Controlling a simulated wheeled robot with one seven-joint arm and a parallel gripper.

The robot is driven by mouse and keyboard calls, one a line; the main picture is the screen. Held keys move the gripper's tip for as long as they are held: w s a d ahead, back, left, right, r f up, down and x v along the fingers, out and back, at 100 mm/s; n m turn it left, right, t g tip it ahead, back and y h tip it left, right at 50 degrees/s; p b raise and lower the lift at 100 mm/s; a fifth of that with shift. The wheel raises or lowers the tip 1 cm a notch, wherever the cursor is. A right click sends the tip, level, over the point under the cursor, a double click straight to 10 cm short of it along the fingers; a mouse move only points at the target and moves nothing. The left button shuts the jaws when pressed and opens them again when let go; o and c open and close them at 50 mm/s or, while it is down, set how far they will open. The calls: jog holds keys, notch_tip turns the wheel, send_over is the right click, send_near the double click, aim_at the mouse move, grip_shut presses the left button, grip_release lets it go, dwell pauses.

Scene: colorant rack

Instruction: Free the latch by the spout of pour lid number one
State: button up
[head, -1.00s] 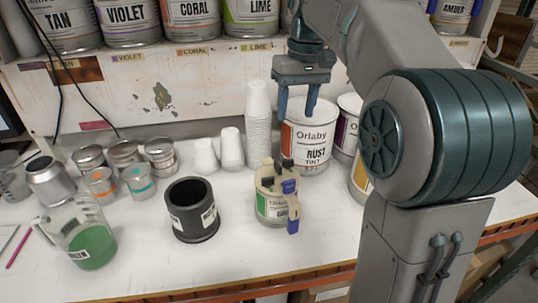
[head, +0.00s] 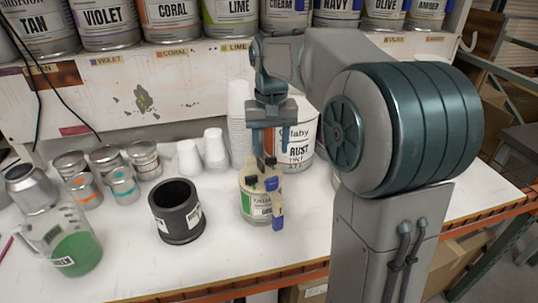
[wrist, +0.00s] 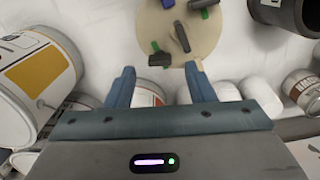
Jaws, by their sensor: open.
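The small can with a cream pour lid (head: 260,181) stands upright on the white bench, with a partly green label on its side. Black and blue pieces sit on the lid, and a blue-tipped piece (head: 278,222) hangs at its right front. My gripper (head: 270,150) is open and empty, pointing down just above the lid's back edge. In the wrist view the round lid (wrist: 205,40) lies beyond my fingertips (wrist: 160,71), with black, blue and green pieces on it. A black block (wrist: 159,60) shows nearest the fingers. I cannot tell which piece is the spout latch or any number.
A large RUST can (head: 300,150) stands close behind my gripper, with stacked white cups (head: 238,125) to its left. A black cylinder (head: 177,212) stands left of the lidded can. Small tins and a jug of green liquid (head: 75,250) are farther left. The bench front is clear.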

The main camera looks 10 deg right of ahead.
aim_at(271, 157)
jog(key=shift+f, duration=1.7)
jog(key=c, duration=1)
jog(key=shift+n+p, duration=0.45)
jog(key=shift+n, duration=1.05)
jog(key=o, duration=1)
jog(key=shift+r, duration=0.2)
